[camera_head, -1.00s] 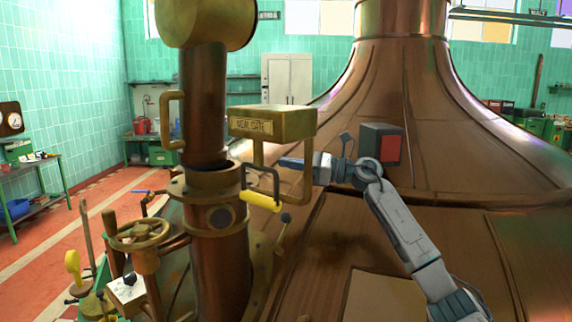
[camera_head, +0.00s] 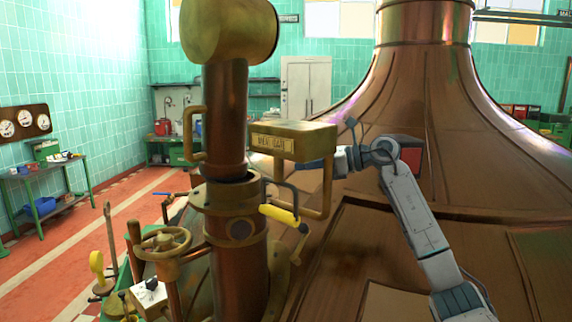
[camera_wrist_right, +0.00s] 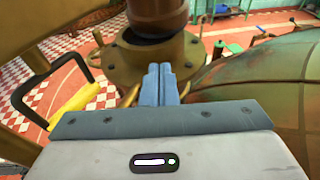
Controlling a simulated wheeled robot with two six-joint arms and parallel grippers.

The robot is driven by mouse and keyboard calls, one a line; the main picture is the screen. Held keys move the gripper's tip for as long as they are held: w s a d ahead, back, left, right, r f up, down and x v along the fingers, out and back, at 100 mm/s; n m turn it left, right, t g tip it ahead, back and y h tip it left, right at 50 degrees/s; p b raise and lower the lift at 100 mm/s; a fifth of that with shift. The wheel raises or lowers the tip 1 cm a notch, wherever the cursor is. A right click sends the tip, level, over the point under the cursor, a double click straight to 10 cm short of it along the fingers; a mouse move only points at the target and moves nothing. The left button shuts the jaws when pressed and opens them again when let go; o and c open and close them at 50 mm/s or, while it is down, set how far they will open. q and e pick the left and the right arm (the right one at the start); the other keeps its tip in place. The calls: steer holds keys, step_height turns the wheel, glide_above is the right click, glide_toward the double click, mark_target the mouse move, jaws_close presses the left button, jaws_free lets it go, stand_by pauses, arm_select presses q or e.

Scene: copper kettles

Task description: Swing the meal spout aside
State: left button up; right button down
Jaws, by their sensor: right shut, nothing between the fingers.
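The meal spout (camera_head: 225,115) is an upright copper pipe with a brass head and a brass side handle (camera_head: 190,135). Its lower end sits just above a brass collar (camera_head: 228,197), with a dark gap between. The wrist view shows the spout's lower end (camera_wrist_right: 158,14) over the collar's dark opening. My right gripper (camera_head: 312,166) is partly hidden behind the box labelled meal gate (camera_head: 308,139). In the wrist view my right gripper (camera_wrist_right: 158,70) is shut and empty, its fingers pointing at the collar; whether they touch it I cannot tell. My left gripper is out of view.
A dark bent lever with a yellow grip (camera_head: 278,213) stands beside the collar, left of my fingers in the wrist view. A brass handwheel (camera_head: 162,240) is at lower left. The copper kettle (camera_head: 440,170) fills the right. Red floor lies open at left.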

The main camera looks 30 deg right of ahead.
mark_target(246, 169)
steer(key=p+x, duration=0.2)
steer(key=x, duration=0.2)
steer(key=r+p+x, duration=0.1)
steer(key=p+x, duration=0.1)
steer(key=x, duration=0.2)
steer(key=p+x, duration=0.2)
steer(key=x, duration=0.2)
steer(key=shift+w+a+p, duration=0.35)
steer(key=shift+a, duration=0.05)
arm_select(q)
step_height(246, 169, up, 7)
